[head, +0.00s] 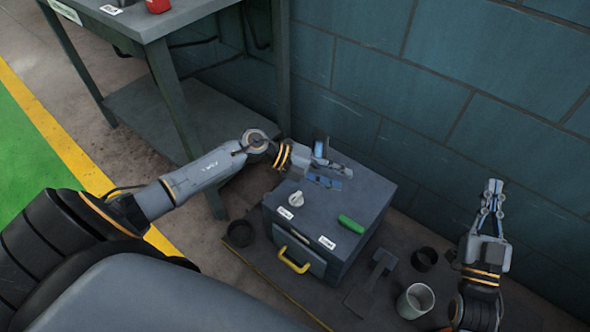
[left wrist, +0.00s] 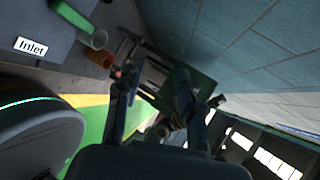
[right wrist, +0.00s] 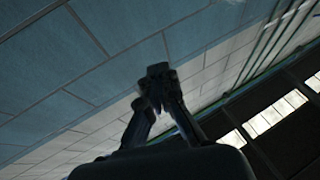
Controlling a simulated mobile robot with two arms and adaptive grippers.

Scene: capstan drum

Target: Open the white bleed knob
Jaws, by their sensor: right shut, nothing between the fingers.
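The white bleed knob (head: 296,198) stands on top of a grey box (head: 330,205), near its left edge, with a small white label (head: 285,213) beside it. My left gripper (head: 334,166) is open and empty above the back part of the box. It is up and to the right of the knob in the head view, apart from it. Its spread fingers also show in the left wrist view (left wrist: 162,100), where the knob is not in view. My right gripper (head: 490,196) is shut and empty, well to the right of the box; it also shows in the right wrist view (right wrist: 158,82).
A green handle (head: 351,224) lies on the box top beside another label (head: 327,243), reading Inlet in the left wrist view (left wrist: 31,47). A yellow handle (head: 294,258) is on the front. Cups (head: 415,301) stand on the floor, right. A workbench (head: 150,18) and blue wall (head: 440,80) stand behind.

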